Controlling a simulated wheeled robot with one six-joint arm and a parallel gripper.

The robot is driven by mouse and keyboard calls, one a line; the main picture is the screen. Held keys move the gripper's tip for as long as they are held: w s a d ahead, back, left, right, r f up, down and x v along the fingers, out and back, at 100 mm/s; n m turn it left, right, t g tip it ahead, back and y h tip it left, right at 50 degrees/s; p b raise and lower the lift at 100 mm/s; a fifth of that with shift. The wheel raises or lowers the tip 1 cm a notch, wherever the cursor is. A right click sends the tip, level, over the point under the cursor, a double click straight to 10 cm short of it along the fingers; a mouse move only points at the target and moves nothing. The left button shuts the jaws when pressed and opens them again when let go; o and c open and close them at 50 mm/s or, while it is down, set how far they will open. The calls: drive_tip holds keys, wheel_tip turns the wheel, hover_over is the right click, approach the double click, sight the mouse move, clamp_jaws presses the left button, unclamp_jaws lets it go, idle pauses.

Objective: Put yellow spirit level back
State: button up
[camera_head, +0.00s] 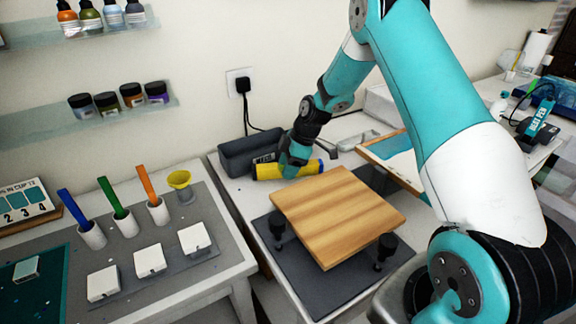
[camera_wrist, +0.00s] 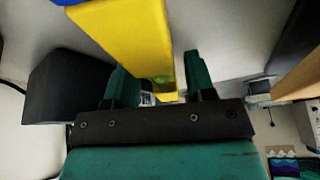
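The yellow spirit level (camera_head: 262,171) lies lengthwise in front of a dark grey bin on the white table in the head view. My gripper (camera_head: 290,165) reaches down over its middle and hides part of it. In the wrist view the level (camera_wrist: 130,45) runs from the top of the picture down between the two teal fingers of my gripper (camera_wrist: 160,75). The fingers stand apart, with a narrow gap showing beside the right finger. The contact at the fingertips is not clear.
The dark grey bin (camera_head: 236,156) stands right behind the level. A wooden board (camera_head: 335,215) sits on black supports over a dark mat (camera_head: 315,288) in front. A wood-edged panel (camera_head: 392,150) lies to the right. White moulds (camera_head: 150,260) and cups stand on the left table.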

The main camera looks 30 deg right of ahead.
drive_tip(key=a+b+v, duration=0.1)
drive_tip(key=b+v, duration=0.1)
drive_tip(key=v, duration=1)
drive_tip(key=s+a+r+m+g, duration=0.1)
drive_tip(key=s+a+r, duration=0.3)
drive_tip(key=s+a, duration=0.3)
drive_tip(key=s+a+r+m, duration=0.2)
drive_tip(key=s+a+r, duration=0.3)
drive_tip(key=a, duration=0.4)
drive_tip(key=s+a+m, duration=0.1)
drive_tip(key=s+a, duration=0.2)
drive_tip(key=s, duration=0.6)
drive_tip(key=s+a+m, duration=0.2)
drive_tip(key=s+a, duration=0.1)
drive_tip(key=s, duration=0.6)
drive_tip(key=shift+s+r+g, duration=0.4)
drive_tip(key=shift+r, duration=0.1)
drive_tip(key=shift+a, duration=0.15)
